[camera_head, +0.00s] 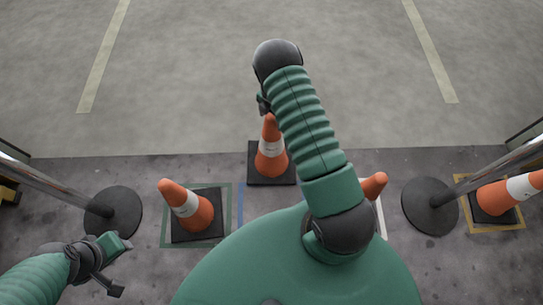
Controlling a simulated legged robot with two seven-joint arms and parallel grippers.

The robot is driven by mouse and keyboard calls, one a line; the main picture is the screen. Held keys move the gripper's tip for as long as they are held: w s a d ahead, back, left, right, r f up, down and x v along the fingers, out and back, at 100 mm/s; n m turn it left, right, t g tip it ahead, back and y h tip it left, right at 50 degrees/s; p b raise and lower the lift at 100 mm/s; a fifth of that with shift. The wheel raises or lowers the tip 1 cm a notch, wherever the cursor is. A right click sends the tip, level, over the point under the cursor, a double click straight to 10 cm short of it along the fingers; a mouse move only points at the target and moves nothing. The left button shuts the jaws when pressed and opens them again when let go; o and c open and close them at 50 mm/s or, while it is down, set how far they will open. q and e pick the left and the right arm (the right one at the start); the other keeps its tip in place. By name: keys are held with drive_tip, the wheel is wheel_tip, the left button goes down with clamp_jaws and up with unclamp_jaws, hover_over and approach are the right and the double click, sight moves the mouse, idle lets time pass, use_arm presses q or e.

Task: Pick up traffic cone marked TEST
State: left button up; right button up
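An orange cone with a white band (271,147) stands upright on a black square base at the centre. My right arm reaches over the floor. Its gripper (264,104) is right at that cone's tip, partly hidden by the arm, so I cannot tell whether it holds the cone. A further cone (508,194) is at the far right. No TEST marking is readable. My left gripper (117,267) is open and empty at the lower left, below the left cone.
Metal posts on round black bases stand at the left (112,214) and right (430,207). Green, blue, white and yellow lines mark the dark floor around the cones. The paler floor beyond (190,90) is clear, with two painted lines.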

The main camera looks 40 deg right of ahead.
clamp_jaws()
drive_tip(key=shift+w+d+r, duration=0.1)
idle(0.4)
drive_tip(key=shift+r, duration=0.15)
